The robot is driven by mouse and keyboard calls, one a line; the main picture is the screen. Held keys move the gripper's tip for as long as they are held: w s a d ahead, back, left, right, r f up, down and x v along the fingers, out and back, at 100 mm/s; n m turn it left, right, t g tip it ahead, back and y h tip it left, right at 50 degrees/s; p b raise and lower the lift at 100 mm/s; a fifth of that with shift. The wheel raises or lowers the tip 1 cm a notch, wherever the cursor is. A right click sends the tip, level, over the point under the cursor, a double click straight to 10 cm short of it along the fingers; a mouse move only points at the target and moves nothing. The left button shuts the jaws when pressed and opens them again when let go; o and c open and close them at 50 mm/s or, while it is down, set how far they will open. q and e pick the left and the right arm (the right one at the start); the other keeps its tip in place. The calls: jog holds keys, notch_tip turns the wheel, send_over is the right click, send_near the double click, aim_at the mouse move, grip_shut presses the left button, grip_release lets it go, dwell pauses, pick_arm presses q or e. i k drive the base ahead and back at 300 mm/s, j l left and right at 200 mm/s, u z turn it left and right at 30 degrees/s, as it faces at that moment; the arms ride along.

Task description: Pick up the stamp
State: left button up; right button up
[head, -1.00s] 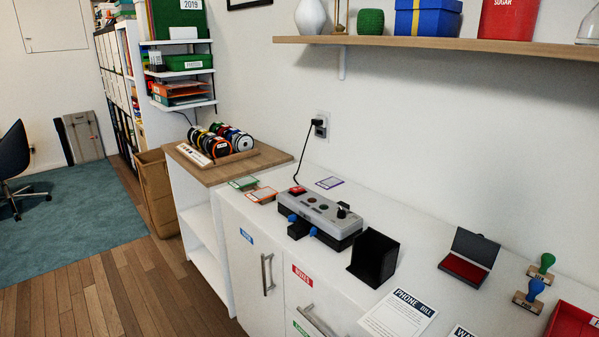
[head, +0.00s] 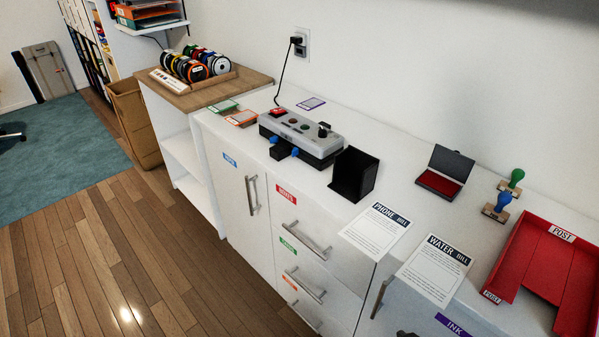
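Two stamps stand upright on the right part of the white counter in the head view. One is a stamp with a green handle (head: 515,179), and in front of it is a stamp with a blue handle (head: 503,200). Each has a small wooden-looking base with a dark part. An open black ink pad (head: 440,185) with a red surface lies just left of them. Neither of my grippers can be made out in view. A small dark shape shows at the bottom edge, too cut off to identify.
A red tray (head: 558,262) labelled POST is right of the stamps. A phone bill (head: 377,230) and a water bill (head: 434,268) lie at the counter's front. A black holder (head: 353,174) and a grey device (head: 301,137) stand further left. Counter space around the ink pad is clear.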

aim_at(497, 212)
jog(key=z, duration=1.45)
